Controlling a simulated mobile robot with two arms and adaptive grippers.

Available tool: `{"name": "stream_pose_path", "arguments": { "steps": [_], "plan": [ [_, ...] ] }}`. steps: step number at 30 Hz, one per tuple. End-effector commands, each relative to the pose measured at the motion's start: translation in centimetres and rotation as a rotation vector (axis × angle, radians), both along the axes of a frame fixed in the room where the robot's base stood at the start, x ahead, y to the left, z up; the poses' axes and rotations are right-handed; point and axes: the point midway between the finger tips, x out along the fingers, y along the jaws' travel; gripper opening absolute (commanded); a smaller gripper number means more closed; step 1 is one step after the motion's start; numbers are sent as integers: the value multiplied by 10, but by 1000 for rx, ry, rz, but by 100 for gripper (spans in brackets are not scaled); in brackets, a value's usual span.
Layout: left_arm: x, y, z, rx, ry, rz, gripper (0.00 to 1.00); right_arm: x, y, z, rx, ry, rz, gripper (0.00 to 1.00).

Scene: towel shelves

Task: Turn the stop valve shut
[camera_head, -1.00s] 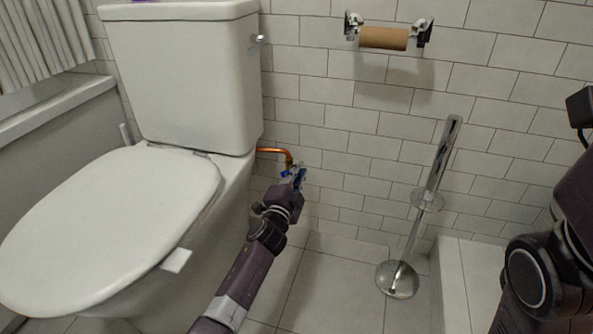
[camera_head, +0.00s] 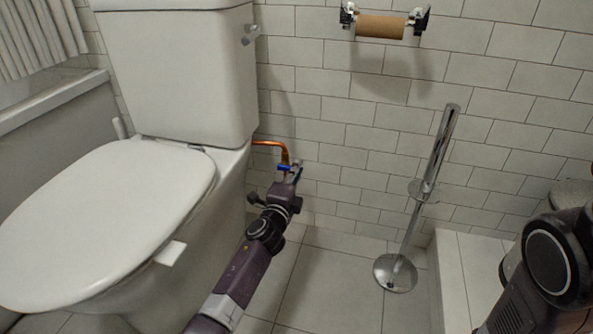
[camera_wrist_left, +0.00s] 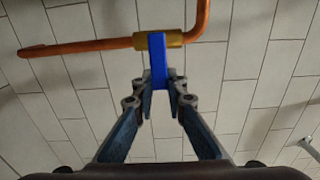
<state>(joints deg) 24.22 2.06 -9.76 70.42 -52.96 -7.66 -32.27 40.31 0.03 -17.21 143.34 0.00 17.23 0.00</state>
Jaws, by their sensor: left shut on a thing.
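The stop valve has a brass body (camera_wrist_left: 172,40) on a copper pipe (camera_head: 270,143) beside the toilet. The pipe (camera_wrist_left: 80,47) also runs across the top of the left wrist view. The valve's blue lever handle (camera_wrist_left: 158,62) hangs down from the brass body in the left wrist view. It shows small in the head view (camera_head: 284,168). My left gripper (camera_wrist_left: 160,92) is shut on the lower end of the blue handle, with one finger on each side. In the head view my left gripper (camera_head: 295,172) is at the valve, low by the wall. My right gripper is out of view.
The white toilet (camera_head: 105,215) stands close on the left of my left arm. A chrome brush stand (camera_head: 410,225) stands on the floor to the right. A toilet roll holder with a cardboard tube (camera_head: 380,27) is on the tiled wall. The floor between is clear.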

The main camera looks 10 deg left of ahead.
Motion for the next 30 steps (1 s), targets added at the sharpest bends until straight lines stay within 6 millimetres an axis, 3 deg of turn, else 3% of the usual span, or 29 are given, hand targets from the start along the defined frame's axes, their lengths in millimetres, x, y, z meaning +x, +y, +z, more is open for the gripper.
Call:
{"name": "stream_pose_path", "arguments": {
  "steps": [7, 8, 12, 23, 30],
  "plan": [
    [-1, -1, -3, 3, 4, -1, 0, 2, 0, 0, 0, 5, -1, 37],
    [-1, -1, -3, 3, 4, -1, 15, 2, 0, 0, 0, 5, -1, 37],
    [-1, -1, -2, 2, 3, -1, 30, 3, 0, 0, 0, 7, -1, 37],
    [-3, 0, -1, 1, 1, 0, 30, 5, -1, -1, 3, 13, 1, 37],
    [-31, 2, -2, 3, 2, -1, 30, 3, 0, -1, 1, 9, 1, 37]
  ]
}}
